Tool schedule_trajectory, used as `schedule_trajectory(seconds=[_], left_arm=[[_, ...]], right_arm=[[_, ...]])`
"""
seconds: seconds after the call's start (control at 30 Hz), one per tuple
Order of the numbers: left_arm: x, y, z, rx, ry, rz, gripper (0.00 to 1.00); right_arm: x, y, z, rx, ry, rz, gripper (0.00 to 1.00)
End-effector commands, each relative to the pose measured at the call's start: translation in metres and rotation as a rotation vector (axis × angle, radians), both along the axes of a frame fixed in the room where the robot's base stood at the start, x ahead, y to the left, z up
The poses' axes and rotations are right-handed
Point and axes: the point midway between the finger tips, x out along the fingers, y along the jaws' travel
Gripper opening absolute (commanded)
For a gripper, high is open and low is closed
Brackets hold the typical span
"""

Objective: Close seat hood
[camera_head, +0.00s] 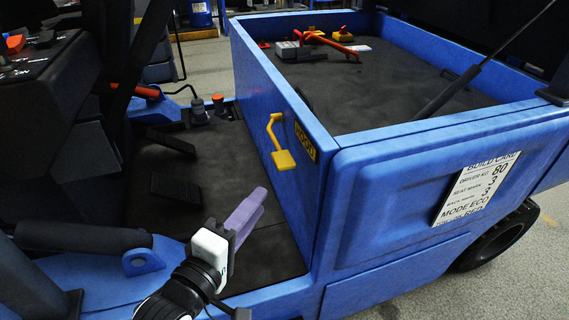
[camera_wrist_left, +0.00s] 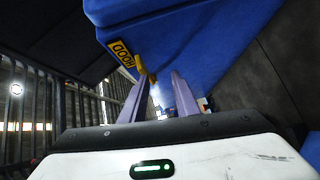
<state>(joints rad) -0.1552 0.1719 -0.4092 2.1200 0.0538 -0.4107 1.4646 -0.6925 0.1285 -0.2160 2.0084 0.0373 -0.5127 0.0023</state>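The blue seat box (camera_head: 400,190) stands open at the top, showing a dark inner floor. A dark strut (camera_head: 450,90) rises from its right rim toward a dark shape at the top right edge, probably the raised hood, mostly out of frame. A yellow lever (camera_head: 283,158) hangs on the box's left side beside a yellow HOOD label (camera_head: 305,143). My left gripper (camera_head: 246,216) has purple fingers, below and left of the lever, apart from it. In the left wrist view, its fingers (camera_wrist_left: 160,95) are open and empty, with the label (camera_wrist_left: 122,53) beyond. My right gripper is out of view.
Inside the box lie a red tool (camera_head: 342,50) and small grey and yellow parts. A white build card (camera_head: 477,188) is on the box's front face. Black pedals (camera_head: 175,188) sit on the dark footwell floor to the left. A wheel (camera_head: 500,238) shows at lower right.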

Motion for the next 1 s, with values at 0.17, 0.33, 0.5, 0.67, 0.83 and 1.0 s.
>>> schedule_trajectory(seconds=[0.17, 0.33, 0.5, 0.67, 0.83, 1.0], left_arm=[[0.008, -0.011, 0.031, -0.152, -0.004, -0.019, 0.28], [0.026, -0.019, 0.033, -0.169, -0.002, -0.019, 0.28], [0.055, -0.034, 0.033, -0.167, -0.002, -0.019, 0.28], [0.078, -0.047, 0.033, -0.166, -0.002, -0.019, 0.28], [0.094, -0.055, 0.032, -0.167, -0.001, -0.019, 0.28], [0.098, -0.057, 0.032, -0.167, 0.0, -0.02, 0.28]], right_arm=[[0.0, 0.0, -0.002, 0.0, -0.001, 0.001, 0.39], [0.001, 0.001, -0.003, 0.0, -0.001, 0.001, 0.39], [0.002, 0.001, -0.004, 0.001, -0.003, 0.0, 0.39], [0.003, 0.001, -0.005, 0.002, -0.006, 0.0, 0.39], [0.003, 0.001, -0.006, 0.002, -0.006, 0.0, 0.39], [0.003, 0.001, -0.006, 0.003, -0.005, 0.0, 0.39]])
